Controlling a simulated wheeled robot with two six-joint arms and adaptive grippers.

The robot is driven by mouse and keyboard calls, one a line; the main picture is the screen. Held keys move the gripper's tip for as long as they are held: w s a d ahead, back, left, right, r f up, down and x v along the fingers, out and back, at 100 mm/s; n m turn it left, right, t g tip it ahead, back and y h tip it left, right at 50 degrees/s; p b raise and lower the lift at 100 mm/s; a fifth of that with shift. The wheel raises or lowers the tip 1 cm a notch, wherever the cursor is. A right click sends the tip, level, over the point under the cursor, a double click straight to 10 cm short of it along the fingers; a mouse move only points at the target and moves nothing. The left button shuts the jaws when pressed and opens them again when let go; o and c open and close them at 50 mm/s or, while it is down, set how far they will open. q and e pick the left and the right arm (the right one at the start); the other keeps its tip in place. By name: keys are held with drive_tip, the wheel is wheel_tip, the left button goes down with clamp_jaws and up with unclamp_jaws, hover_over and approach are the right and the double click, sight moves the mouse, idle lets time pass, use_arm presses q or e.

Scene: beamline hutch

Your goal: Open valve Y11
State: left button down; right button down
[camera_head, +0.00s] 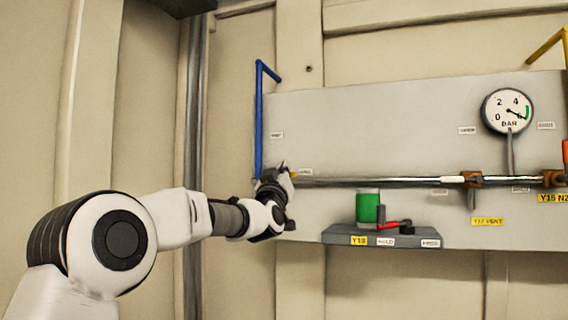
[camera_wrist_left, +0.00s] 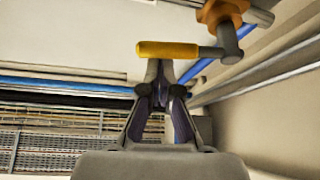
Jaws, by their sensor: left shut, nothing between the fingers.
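A valve with a yellow lever handle (camera_wrist_left: 168,50) and an orange-brown body (camera_wrist_left: 222,12) shows in the left wrist view. In the head view only a small yellow bit (camera_head: 293,174) shows there, at the left end of the pipe; my gripper hides the rest. My left gripper (camera_head: 284,180) is in front of the panel's left edge. In the left wrist view its fingers (camera_wrist_left: 158,88) are shut and empty, with their tips just at the lever's underside; I cannot tell whether they touch. No label reading Y11 is legible. My right gripper is not in view.
A blue pipe (camera_head: 259,120) rises beside my gripper. A grey pipe (camera_head: 390,182) runs along the panel (camera_head: 380,120) to other valves (camera_head: 471,179) and a pressure gauge (camera_head: 508,111).

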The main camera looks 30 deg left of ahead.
use_arm(q)
drive_tip(key=shift+f, duration=0.25)
drive_tip(key=shift+w, duration=0.1)
drive_tip(key=m+b, duration=0.1)
drive_tip(key=f+m+h+b, duration=0.1)
drive_tip(key=b, duration=0.1)
drive_tip(key=shift+d+f+h, duration=0.2)
drive_tip(key=shift+h, duration=0.1)
